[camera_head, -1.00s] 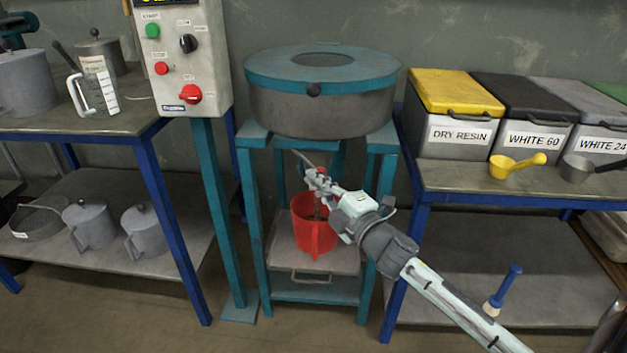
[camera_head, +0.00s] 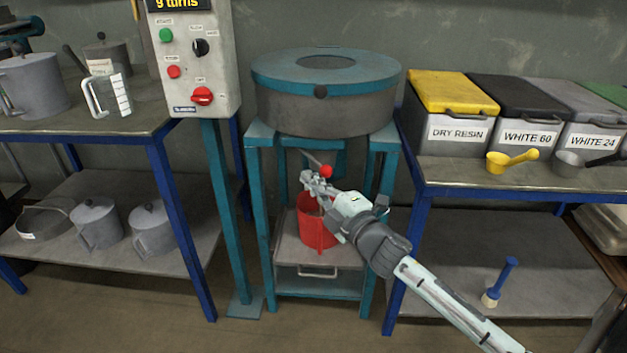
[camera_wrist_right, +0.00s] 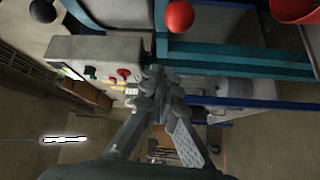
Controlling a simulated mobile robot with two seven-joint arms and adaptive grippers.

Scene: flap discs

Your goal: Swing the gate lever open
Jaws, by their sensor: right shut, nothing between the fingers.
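The gate lever is a thin grey rod (camera_head: 311,158) under the mixer drum (camera_head: 325,110), ending in a red ball knob (camera_head: 326,171). The red knob also shows in the right wrist view (camera_wrist_right: 180,16), at the top edge, off to the side of the fingers. My right gripper (camera_head: 307,182) is shut and empty, just below and left of the knob in the head view. The wrist view shows its closed fingertips (camera_wrist_right: 157,82) apart from the knob. My left gripper is not in view.
A red bucket (camera_head: 318,225) stands on the stand's shelf, below the gripper. A control box (camera_head: 197,60) on a teal post is to the left. Blue-legged benches stand on both sides, the right one holding labelled bins (camera_head: 453,128).

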